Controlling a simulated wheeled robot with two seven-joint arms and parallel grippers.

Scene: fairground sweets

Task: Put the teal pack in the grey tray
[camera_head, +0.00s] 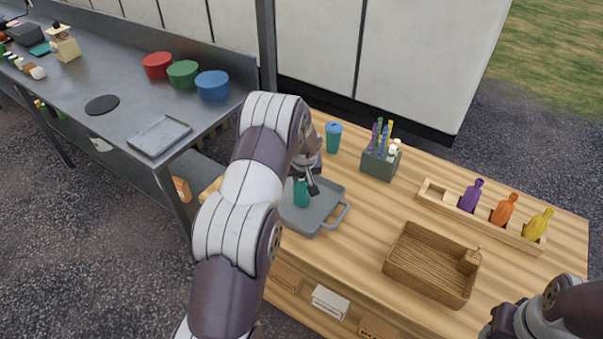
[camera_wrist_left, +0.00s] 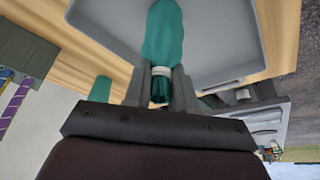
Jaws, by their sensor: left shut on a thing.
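The teal pack (camera_head: 301,192) is held in my left gripper (camera_head: 307,182), whose fingers are shut on its narrow end. In the left wrist view the teal pack (camera_wrist_left: 162,35) stretches away from the fingers (camera_wrist_left: 161,88) over the tray. The grey tray (camera_head: 325,220) with a handle lies on the wooden table, partly hidden behind my left arm. The pack is over or inside the tray; I cannot tell whether it touches the floor of it. The tray's wall also shows in the left wrist view (camera_wrist_left: 105,38). My right arm shows at the lower right, its fingers out of view.
A teal cup (camera_head: 333,137) and a grey holder (camera_head: 379,165) with colored sticks stand behind the tray. A wooden rack (camera_head: 437,196) holds purple, orange and yellow bottles. A wicker basket (camera_head: 425,275) stands at the front right. A metal counter (camera_head: 110,77) with bowls is at left.

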